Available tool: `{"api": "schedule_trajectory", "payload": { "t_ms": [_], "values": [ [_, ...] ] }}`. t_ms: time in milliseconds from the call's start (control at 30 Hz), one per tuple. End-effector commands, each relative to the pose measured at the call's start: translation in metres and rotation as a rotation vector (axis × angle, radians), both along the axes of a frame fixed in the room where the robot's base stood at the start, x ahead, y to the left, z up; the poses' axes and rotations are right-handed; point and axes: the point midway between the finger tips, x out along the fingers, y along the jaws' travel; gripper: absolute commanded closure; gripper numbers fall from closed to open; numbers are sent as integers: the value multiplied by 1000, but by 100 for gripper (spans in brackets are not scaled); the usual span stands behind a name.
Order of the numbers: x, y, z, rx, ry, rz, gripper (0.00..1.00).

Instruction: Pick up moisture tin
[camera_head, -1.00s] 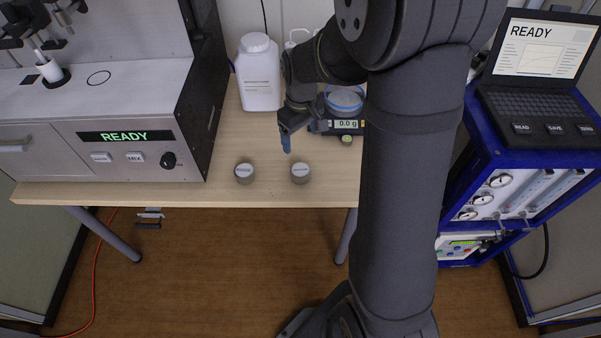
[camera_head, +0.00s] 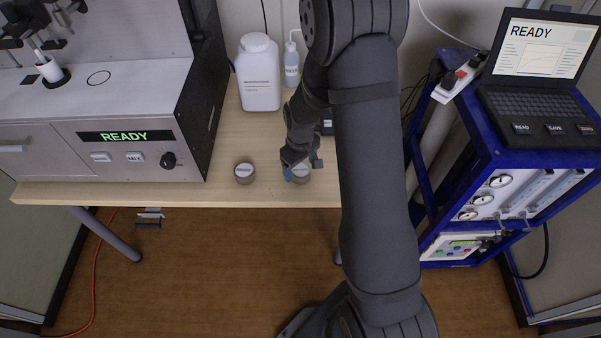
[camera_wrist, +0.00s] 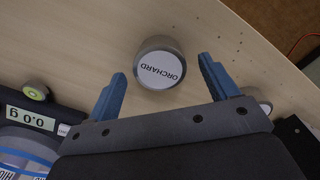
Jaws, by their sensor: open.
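A round grey moisture tin with a white lid label reading "ORCHARD" (camera_wrist: 160,68) stands upright on the table. In the head view this tin (camera_head: 302,179) is partly hidden by my gripper (camera_head: 302,168).
A balance (camera_wrist: 30,118) is at the wrist view's left, mostly hidden in the head view. A white bottle (camera_head: 259,75) and wash bottle (camera_head: 291,65) stand behind. A "READY" machine (camera_head: 100,130) is left; a blue-framed rack with laptop (camera_head: 540,70) is right. The table's front edge is close.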

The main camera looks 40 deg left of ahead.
Motion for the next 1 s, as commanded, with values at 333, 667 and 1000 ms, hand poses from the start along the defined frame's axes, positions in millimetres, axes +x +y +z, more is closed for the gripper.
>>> {"api": "schedule_trajectory", "payload": {
  "t_ms": [333,667,1000],
  "values": [
    [0,0,-12,1,0,0,21],
    [0,0,-12,0,0,0,71],
    [0,0,-8,1,0,0,71]
  ]
}}
